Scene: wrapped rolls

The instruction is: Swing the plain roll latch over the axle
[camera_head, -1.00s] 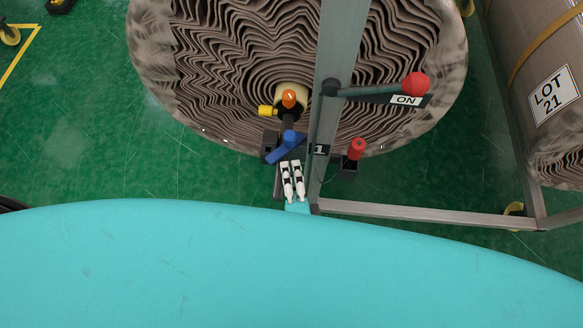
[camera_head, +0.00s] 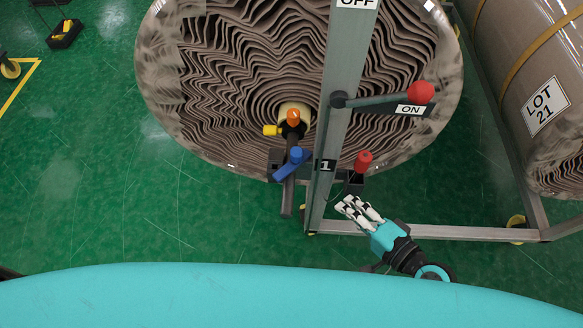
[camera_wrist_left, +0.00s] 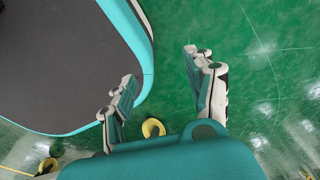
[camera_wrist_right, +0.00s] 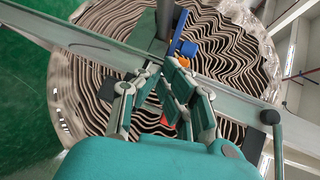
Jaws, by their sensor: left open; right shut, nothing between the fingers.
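A wrapped roll (camera_head: 215,110) with wavy brown layers stands at the centre of the head view. A dark grey axle bar (camera_head: 287,198) runs from its pale core towards me. The blue latch (camera_head: 290,164) lies slantwise across the bar beside the upright post; whether it is seated, I cannot tell. It also shows in the right wrist view (camera_wrist_right: 185,47). My right gripper (camera_head: 346,205) is shut and empty, right of the post and below the latch, apart from it. My left gripper (camera_wrist_left: 161,66) is open and empty above the floor, outside the head view.
A grey post (camera_head: 342,110) carries a red-knobbed lever (camera_head: 380,99) beside an ON label. A smaller red knob (camera_head: 364,160) is near the post's foot. A low frame rail (camera_head: 455,233) runs right. Another roll (camera_head: 535,75) labelled LOT 21 stands right. Green floor at left is mostly clear.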

